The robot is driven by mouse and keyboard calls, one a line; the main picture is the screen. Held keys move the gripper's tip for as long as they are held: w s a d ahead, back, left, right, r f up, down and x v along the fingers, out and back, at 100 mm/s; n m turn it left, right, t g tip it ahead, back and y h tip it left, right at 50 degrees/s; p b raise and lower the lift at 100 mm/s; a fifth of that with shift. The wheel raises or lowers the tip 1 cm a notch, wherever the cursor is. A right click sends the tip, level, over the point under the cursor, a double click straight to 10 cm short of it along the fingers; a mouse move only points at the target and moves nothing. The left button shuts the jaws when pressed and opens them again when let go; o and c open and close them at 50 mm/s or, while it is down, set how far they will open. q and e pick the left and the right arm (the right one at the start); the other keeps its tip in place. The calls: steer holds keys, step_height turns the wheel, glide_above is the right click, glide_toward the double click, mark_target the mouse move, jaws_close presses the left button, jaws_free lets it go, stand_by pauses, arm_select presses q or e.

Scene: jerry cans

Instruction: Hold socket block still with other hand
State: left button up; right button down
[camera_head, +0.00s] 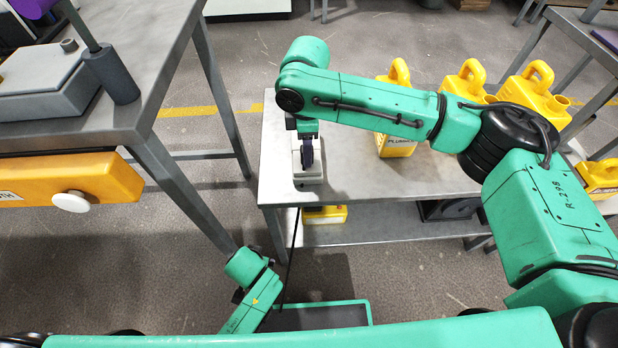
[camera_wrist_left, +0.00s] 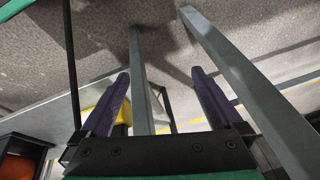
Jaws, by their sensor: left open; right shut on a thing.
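A pale grey-white block (camera_head: 309,175), which looks like the socket block, stands at the left end of the middle metal table (camera_head: 345,182). My right gripper (camera_head: 307,160) reaches down onto it from above, its dark fingers shut at the block's top. What they grip is hidden; I cannot tell whether it is the block or a plug in it. A black cable (camera_head: 292,250) hangs down past the table's front edge. My left gripper (camera_wrist_left: 163,88) is open, with two purple fingers apart and nothing held between them. In the head view the left arm is low, in front of the table.
Several yellow jerry cans (camera_head: 396,145) stand along the table's back and right. A lower shelf (camera_head: 385,228) holds a yellow can (camera_head: 325,214). Another metal table (camera_head: 155,100) at left carries a grey device (camera_head: 45,85). A dark green-rimmed tray (camera_head: 325,315) lies below.

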arm_select(q)
steer(key=d+r+t+h, duration=0.3)
steer(key=d+r+t, duration=0.4)
steer(key=d+r, duration=1.2)
steer(key=w+a+r+n+t+y, duration=0.25)
steer(key=w+r, duration=0.25)
steer(key=r, duration=0.4)
steer(key=x, duration=1.2)
steer(key=shift+w+a, duration=0.15)
steer(key=shift+a, duration=0.2)
steer(key=c, duration=1.5)
steer(key=shift+r, duration=0.1)
